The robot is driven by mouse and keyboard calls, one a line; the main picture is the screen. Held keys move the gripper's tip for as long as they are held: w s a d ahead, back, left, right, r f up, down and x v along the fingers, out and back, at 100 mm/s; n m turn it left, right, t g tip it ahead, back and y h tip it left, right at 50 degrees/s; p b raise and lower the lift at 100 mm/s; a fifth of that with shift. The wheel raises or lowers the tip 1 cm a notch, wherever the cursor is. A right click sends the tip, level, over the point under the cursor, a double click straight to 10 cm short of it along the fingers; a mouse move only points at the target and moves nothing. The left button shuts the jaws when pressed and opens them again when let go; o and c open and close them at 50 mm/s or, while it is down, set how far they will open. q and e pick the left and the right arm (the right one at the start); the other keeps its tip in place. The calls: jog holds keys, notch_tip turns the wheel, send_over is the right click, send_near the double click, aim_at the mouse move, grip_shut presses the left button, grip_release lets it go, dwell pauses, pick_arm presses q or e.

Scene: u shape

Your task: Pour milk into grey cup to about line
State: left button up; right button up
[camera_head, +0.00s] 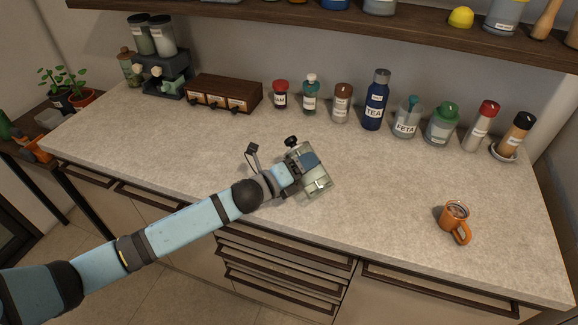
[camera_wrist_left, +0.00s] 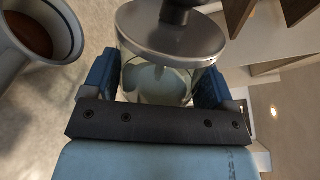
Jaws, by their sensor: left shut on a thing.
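My left gripper (camera_head: 302,169) is over the middle of the counter, shut on a clear glass jar (camera_head: 318,183) with a metal lid and black knob. The jar leans in the head view, its knob toward the upper left. In the left wrist view the jar (camera_wrist_left: 160,80) sits between the blue fingers, with pale milk (camera_wrist_left: 150,82) inside behind the glass. A grey cup (camera_wrist_left: 68,38) with brown contents shows at the upper left of that view, beside the jar. I cannot pick the grey cup out in the head view. My right gripper is out of view.
Several bottles and jars, including a blue TEA bottle (camera_head: 375,100), line the back. A wooden drawer box (camera_head: 225,93) is at the back left. The counter between is mostly clear.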

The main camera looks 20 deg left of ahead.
pick_arm(q)
jog(key=shift+r+n, duration=0.2)
jog(key=shift+n, duration=0.1)
dwell(0.6)
jog(key=shift+w+a+f+n, duration=0.15)
jog(key=shift+f+n, duration=0.25)
jog(key=shift+n, duration=0.4)
dwell(1.7)
jog(key=shift+w+a+r+n+p, duration=0.3)
jog(key=shift+a+r+n+p, duration=0.15)
jog(key=shift+n+p, duration=0.35)
dwell(1.6)
jog(key=shift+w+a+r+n+p, duration=0.15)
jog(key=shift+n+p, duration=0.2)
jog(key=shift+n, duration=0.25)
dwell(1.6)
